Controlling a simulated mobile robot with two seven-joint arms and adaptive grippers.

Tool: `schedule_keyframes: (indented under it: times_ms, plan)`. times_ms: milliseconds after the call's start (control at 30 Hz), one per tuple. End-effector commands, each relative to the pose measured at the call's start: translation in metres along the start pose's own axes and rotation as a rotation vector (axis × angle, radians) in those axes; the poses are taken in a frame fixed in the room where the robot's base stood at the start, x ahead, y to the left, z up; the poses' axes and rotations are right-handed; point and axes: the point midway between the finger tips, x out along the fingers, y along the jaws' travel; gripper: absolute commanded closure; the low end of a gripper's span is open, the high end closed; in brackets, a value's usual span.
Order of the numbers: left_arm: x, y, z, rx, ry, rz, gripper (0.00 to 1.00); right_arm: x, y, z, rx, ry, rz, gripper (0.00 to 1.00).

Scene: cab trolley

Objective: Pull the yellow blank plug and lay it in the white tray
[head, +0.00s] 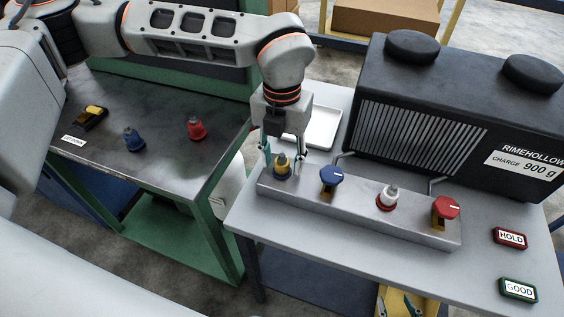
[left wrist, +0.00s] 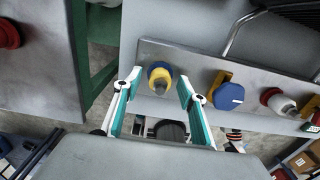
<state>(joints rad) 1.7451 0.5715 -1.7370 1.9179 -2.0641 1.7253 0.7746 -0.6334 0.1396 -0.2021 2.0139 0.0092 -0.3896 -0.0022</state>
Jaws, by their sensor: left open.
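The yellow blank plug (head: 282,165) sits upright at the left end of the grey manifold block (head: 400,228). It also shows in the left wrist view (left wrist: 160,76), with a blue ring around it and a grey tip. My left gripper (head: 282,160) points down over the plug, open, with one finger on each side of it. In the left wrist view the fingers (left wrist: 155,85) stand apart from the plug. The white tray (head: 318,127) lies on the table behind my gripper, partly hidden by it.
On the block are a blue knob (head: 331,177), a white fitting in a red ring (head: 388,196) and a red knob (head: 445,208). A black machine (head: 440,110) stands behind. Blue (head: 133,139) and red (head: 196,128) plugs stand on the left bench.

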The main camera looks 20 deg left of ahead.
Motion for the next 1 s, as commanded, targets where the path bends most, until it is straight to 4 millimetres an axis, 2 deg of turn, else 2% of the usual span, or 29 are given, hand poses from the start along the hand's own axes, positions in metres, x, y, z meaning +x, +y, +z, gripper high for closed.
schedule_keyframes:
  times_ms: [467,1000]
  plan:
    - [0.0,0.0,0.0,0.0,0.0,0.0,0.59,-0.002,0.001,-0.002,-0.001,0.0,0.0,0.6]
    - [-0.001,0.0,0.0,0.0,0.0,0.0,0.59,0.001,0.007,-0.013,-0.005,0.018,0.009,0.6]
